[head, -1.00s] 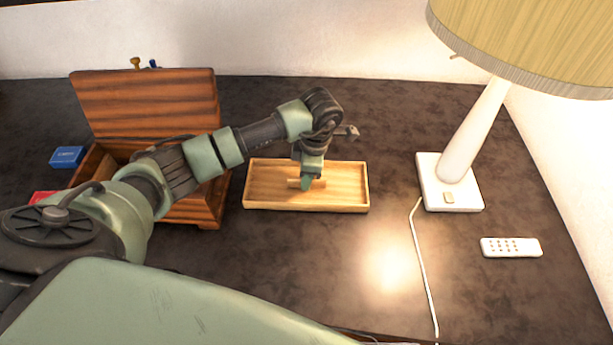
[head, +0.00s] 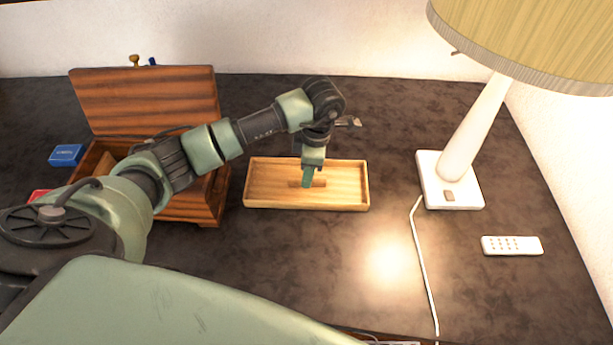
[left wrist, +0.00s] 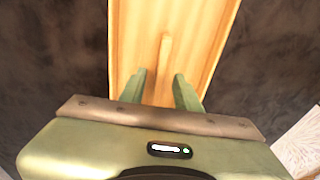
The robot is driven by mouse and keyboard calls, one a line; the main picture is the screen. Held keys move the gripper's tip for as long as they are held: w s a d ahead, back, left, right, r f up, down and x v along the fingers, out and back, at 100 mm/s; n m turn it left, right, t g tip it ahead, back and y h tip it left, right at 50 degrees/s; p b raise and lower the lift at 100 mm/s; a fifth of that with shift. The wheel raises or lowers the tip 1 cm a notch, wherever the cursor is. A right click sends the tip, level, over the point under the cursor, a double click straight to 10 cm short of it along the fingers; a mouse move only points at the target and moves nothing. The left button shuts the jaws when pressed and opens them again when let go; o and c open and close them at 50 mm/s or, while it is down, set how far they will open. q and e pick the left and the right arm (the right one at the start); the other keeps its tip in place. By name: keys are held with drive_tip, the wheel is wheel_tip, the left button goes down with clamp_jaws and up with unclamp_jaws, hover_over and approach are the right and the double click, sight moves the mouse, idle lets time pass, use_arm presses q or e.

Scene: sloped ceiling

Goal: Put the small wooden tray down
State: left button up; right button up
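The small wooden tray (head: 346,194) is a shallow, light-wood rectangle with a raised rim and a short wooden grip in its middle. It lies flat on the dark tabletop. It also shows in the left wrist view (left wrist: 205,38), with its grip (left wrist: 165,55) running lengthwise. My left gripper (head: 308,184) points down over the tray's middle. In the left wrist view its two green fingers (left wrist: 161,92) are spread, with a gap on each side of the grip. In the head view the fingertips partly hide the grip. My right gripper is not in view.
An open wooden box (head: 150,95) stands left of the tray, partly behind my left arm. A blue box (head: 67,154) lies farther left. A lamp (head: 468,150) with its cord and a white remote (head: 511,246) are on the right. The table in front of the tray is clear.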

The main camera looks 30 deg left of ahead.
use_arm(q)
wheel_tip(320, 180, up, 10)
drive_tip(key=d+b, duration=0.1)
drive_tip(key=shift+w+b, duration=0.25)
drive_tip(key=shift+b, duration=0.1)
